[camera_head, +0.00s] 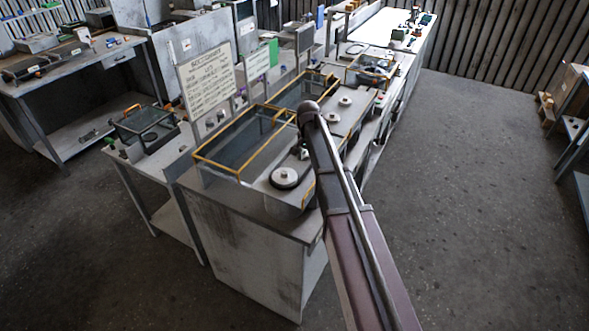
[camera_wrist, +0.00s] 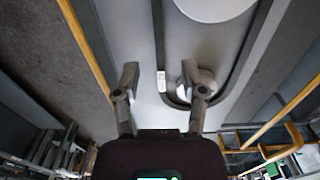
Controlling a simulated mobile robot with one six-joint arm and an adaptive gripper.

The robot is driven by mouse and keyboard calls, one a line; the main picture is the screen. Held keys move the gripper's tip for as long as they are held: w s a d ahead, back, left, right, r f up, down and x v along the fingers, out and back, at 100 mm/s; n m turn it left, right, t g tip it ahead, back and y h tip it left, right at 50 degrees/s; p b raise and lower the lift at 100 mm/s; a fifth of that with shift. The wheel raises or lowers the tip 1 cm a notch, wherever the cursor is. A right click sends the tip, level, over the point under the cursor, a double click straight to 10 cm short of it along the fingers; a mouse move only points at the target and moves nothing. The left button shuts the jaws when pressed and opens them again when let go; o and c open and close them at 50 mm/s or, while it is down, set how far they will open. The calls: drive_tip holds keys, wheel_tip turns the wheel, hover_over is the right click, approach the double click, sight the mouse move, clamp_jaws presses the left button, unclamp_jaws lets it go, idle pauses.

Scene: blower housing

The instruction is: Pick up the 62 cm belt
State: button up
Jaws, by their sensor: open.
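In the wrist view, a dark belt (camera_wrist: 158,40) runs in a U around a small round pulley (camera_wrist: 207,80) and up past a large pale disc (camera_wrist: 215,6). A small white label (camera_wrist: 161,81) sits on its left strand; its writing is too small to read, so I cannot confirm the length. My gripper (camera_wrist: 160,76) is open, with one finger on each side of that left strand. The right finger partly covers the small pulley. Whether the fingers touch the belt is unclear. In the head view my arm hides most of this spot.
In the head view, a round pulley (camera_head: 285,177) sits on the front bench corner beside a yellow-framed clear cover (camera_head: 240,145). A printed sign (camera_head: 207,80) stands behind it. Yellow rails (camera_wrist: 85,45) flank the gripper in the wrist view. The floor at right (camera_head: 470,200) is clear.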

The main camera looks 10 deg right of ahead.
sight(307, 173)
idle(0.4)
drive_tip(key=shift+f+b, duration=2.6)
drive_tip(key=shift+f, duration=0.05)
clamp_jaws()
